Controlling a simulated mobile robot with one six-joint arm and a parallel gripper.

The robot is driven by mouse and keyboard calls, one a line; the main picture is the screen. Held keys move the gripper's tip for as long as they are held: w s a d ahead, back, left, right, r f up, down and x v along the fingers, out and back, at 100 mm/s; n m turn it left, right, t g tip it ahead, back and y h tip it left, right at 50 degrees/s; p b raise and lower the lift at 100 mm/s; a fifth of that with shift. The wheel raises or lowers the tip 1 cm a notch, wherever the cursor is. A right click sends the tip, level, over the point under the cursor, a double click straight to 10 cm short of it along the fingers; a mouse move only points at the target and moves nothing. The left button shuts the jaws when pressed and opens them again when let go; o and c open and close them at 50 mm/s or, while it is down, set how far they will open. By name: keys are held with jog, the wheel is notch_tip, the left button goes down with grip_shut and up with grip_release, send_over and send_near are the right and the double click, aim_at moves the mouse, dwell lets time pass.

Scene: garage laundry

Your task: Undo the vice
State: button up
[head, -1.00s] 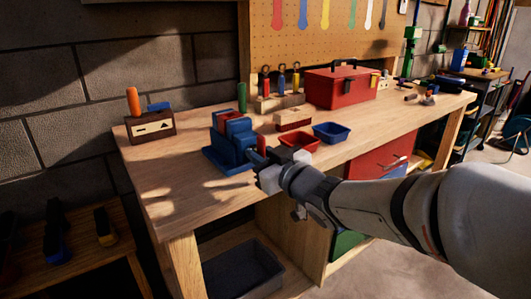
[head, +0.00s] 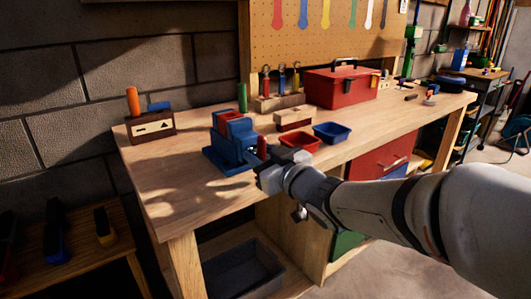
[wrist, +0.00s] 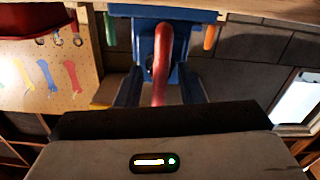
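The blue vice (head: 228,150) stands near the front edge of the wooden workbench, with a red piece (head: 229,116) at the top of its jaws. Its red handle (head: 262,147) stands roughly upright on the vice's right side. My gripper (head: 262,172) is right at the handle. In the wrist view the vice (wrist: 183,40) is at the top centre, and the red handle (wrist: 161,65) runs down between my two dark fingers (wrist: 160,92). The fingers look apart, with gaps beside the handle. The handle's lower end is hidden behind my gripper body.
On the workbench (head: 180,197), a red tray (head: 300,142) and blue tray (head: 332,132) lie right of the vice. A wooden block (head: 293,118), tool rack (head: 282,101) and red toolbox (head: 340,86) stand behind. A wooden box (head: 151,127) is left. The front-left bench top is clear.

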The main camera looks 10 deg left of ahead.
aim_at(265, 158)
jog(key=p+v, duration=0.1)
jog(key=v, duration=0.6)
jog(key=shift+s+d, duration=0.15)
jog(key=shift+d, duration=0.15)
jog(key=shift+p, duration=0.3)
jog(key=shift+a+f+m+p, duration=0.15)
jog(key=shift+f+m+p, duration=0.05)
jog(key=shift+m+p, duration=0.8)
jog(key=x, duration=0.7)
jog(key=shift+b, duration=0.35)
jog(key=shift+c, duration=0.2)
